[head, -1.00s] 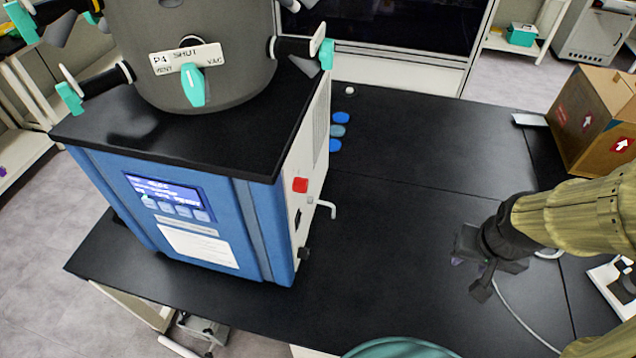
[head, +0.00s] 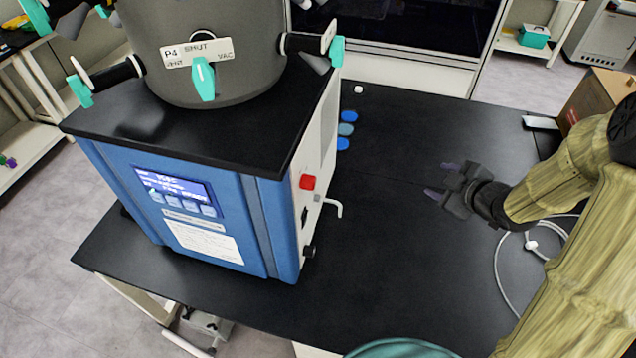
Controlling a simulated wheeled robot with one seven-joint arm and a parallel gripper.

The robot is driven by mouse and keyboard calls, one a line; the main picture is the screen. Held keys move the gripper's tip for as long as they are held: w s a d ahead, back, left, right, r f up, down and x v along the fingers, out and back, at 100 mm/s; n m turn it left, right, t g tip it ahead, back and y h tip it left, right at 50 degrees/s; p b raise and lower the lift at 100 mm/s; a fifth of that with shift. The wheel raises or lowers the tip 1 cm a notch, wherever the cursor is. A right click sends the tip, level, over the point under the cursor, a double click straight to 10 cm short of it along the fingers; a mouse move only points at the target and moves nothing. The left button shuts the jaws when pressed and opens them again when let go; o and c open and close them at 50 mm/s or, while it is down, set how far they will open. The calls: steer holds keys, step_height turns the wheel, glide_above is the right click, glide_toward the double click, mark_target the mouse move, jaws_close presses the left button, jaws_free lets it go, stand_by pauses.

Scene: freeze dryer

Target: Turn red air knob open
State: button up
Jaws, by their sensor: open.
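The red air knob (head: 307,182) sits on the white right side panel of the blue freeze dryer (head: 190,205), near its front edge. A small grey fitting and a white bent tube (head: 335,207) are just below and right of it. My gripper (head: 443,180) is to the right of the knob, over the black bench, with its fingers pointing left toward the dryer. It is open and empty, with a wide gap between it and the knob.
The grey drum (head: 195,60) with teal-handled valves stands on the dryer. Several blue caps (head: 347,116) lie on the black bench (head: 400,280) behind the knob. A cardboard box (head: 597,95) stands at the back right. A white cable (head: 503,275) lies below my arm.

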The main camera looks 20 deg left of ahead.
mark_target(315, 183)
steer(key=s+a+r+n+g+y, duration=0.1)
steer(key=s+a+n+g+y, duration=0.7)
steer(key=n, duration=0.5)
steer(key=s+g+y, duration=0.2)
steer(key=y, duration=0.1)
steer(key=shift+s+n, duration=0.15)
steer(key=shift+n, duration=0.15)
steer(key=shift+r, duration=0.15)
steer(key=a+p, duration=0.2)
steer(key=a, duration=0.3)
steer(key=s+a+p, duration=0.1)
steer(key=a+p, duration=0.1)
steer(key=a, duration=0.4)
steer(key=a+p, duration=0.3)
steer(key=a, duration=0.2)
steer(key=shift+s+a+r, duration=0.1)
steer(key=shift+s+a, duration=0.2)
steer(key=shift+s, duration=0.1)
steer(key=shift+a, duration=0.3)
